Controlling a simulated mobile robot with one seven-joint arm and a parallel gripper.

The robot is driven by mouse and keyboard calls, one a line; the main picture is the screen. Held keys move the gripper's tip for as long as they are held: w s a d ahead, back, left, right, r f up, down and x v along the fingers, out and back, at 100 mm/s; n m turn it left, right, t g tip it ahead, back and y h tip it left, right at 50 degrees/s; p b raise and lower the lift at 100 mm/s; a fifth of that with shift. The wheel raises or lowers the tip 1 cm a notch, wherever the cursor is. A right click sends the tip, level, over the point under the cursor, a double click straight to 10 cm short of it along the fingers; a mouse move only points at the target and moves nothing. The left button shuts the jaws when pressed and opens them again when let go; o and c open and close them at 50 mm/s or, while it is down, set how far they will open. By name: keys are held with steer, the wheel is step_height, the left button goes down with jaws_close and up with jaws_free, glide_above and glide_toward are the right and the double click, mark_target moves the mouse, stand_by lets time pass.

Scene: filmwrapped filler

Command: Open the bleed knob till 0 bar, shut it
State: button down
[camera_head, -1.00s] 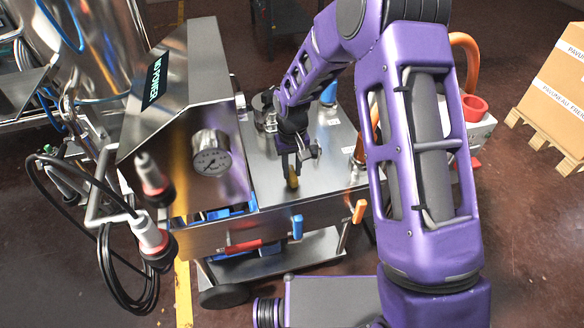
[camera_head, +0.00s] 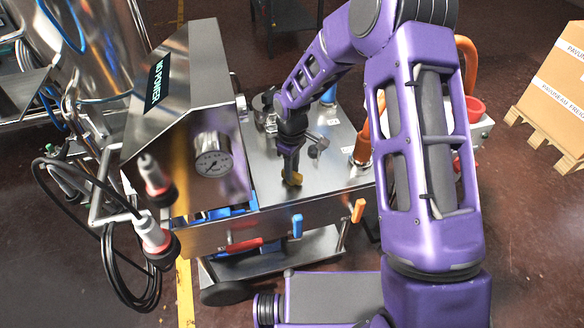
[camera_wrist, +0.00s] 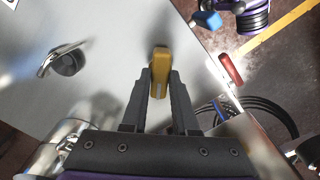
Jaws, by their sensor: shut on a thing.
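The yellow bleed knob (camera_wrist: 160,62) stands on the steel top of the machine, and my gripper (camera_wrist: 161,80) is shut on it in the wrist view. In the head view my gripper (camera_head: 291,178) points down over the top plate, with the yellow knob (camera_head: 293,180) showing at its fingertips. The pressure gauge (camera_head: 212,154) is on the steel housing to the left. Its needle is too small to read surely. The knob's lower part is hidden.
A blue handle (camera_head: 297,226), an orange handle (camera_head: 358,210) and a red handle (camera_head: 244,245) are on the machine's front edge. A round fitting with a lever (camera_wrist: 66,61) stands on the top plate. Cables hang at left; a boxed pallet (camera_head: 555,85) is at right.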

steer(key=shift+n, duration=0.3)
steer(key=c, duration=0.7)
jaws_free()
step_height(320, 180, up, 18)
steer(key=shift+f+p, duration=0.25)
steer(key=shift+p, duration=1)
